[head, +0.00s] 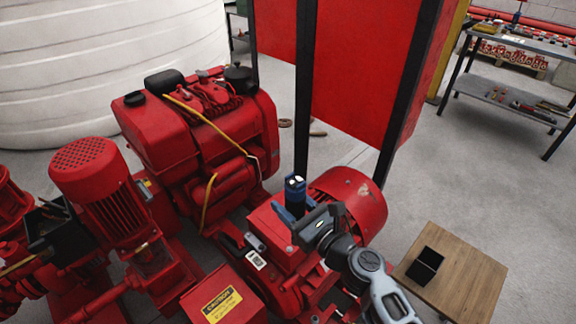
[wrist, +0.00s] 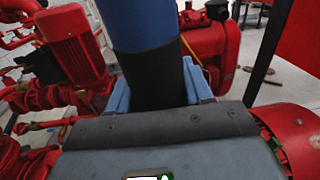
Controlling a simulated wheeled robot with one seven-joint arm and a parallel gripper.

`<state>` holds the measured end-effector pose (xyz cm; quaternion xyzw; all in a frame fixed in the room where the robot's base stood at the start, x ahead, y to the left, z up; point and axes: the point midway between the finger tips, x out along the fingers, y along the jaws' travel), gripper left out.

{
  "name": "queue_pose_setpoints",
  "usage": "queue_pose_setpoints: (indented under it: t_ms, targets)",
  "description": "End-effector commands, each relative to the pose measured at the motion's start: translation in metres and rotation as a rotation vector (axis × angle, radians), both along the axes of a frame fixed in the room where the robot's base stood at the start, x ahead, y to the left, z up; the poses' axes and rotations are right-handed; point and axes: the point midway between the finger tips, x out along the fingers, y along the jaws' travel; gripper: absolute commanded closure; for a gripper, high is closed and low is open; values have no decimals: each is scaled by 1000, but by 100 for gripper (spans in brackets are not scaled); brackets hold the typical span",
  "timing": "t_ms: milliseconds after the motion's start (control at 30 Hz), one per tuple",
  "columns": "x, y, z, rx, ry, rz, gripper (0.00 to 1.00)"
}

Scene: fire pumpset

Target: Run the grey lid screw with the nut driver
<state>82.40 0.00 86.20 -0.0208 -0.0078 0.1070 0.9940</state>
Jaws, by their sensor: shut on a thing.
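My gripper (head: 299,222) is shut on the nut driver (head: 295,190), which has a blue and black body and stands roughly upright above the red motor's terminal box (head: 275,238). In the wrist view the driver's blue and black handle (wrist: 148,50) sits between the blue fingers (wrist: 160,88). The driver's lower end is hidden behind my gripper, so I cannot tell whether it touches anything. The grey lid screw cannot be made out in either view. A small grey piece (head: 255,242) and a white label show on the box's left side.
A red engine (head: 200,135) with yellow hoses stands behind left, and a red vertical motor (head: 95,185) at left. A red panel on black posts (head: 303,100) rises close behind my gripper. A wooden table (head: 465,283) with a black open box (head: 425,265) is at right.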

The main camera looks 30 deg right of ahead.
Motion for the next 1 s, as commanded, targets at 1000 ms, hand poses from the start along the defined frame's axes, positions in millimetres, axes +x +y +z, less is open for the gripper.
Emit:
queue_pose_setpoints:
  t_ms: [1000]
  targets:
    - [19, 5, 22, 37, 28, 100, 86]
